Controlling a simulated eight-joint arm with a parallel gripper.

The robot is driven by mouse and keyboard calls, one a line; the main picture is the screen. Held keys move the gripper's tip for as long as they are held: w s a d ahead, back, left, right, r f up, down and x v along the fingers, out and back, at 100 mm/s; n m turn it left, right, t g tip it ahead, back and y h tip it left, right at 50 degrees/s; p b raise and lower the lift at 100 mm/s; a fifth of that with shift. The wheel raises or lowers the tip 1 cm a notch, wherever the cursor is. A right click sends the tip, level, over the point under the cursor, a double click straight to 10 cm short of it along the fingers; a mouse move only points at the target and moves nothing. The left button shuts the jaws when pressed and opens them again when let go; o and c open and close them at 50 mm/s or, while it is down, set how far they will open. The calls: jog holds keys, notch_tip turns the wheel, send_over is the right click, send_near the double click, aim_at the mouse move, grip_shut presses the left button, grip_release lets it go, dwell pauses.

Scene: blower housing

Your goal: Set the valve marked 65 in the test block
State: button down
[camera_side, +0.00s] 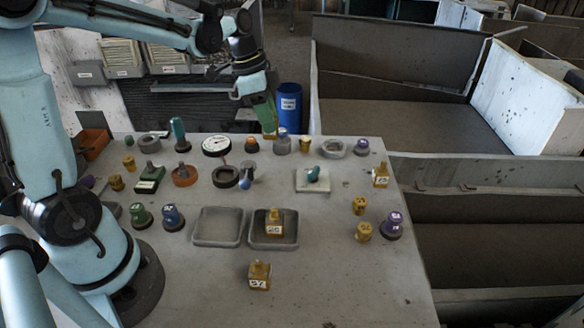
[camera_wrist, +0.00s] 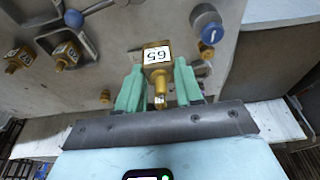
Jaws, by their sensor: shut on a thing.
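My gripper (camera_side: 266,118) is above the far edge of the table in the side view, its green fingers pointing down. In the wrist view the gripper (camera_wrist: 160,88) is shut on the brass valve marked 65 (camera_wrist: 156,56), whose white label is readable between the fingertips. In the side view only a small yellow part of this valve (camera_side: 270,134) shows below the fingers. I cannot tell for sure which thing is the test block.
Two grey trays stand mid-table; the left tray (camera_side: 218,243) is empty, the right one (camera_side: 272,244) holds another labelled brass valve (camera_side: 274,222). More labelled valves stand at the front (camera_side: 259,275) and right (camera_side: 380,175). The front right is clear.

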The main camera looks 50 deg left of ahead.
jog(key=s+a+f, duration=0.3)
jog(key=s+a, duration=0.2)
jog(key=s, duration=0.5)
jog(key=shift+s+f, duration=0.15)
jog(key=shift+f, duration=2.15)
jog(key=shift+f, duration=0.85)
jog(key=c, duration=0.7)
grip_release()
jog(key=shift+o, duration=0.5)
jog(key=o, duration=0.4)
jog(key=shift+c, duration=0.2)
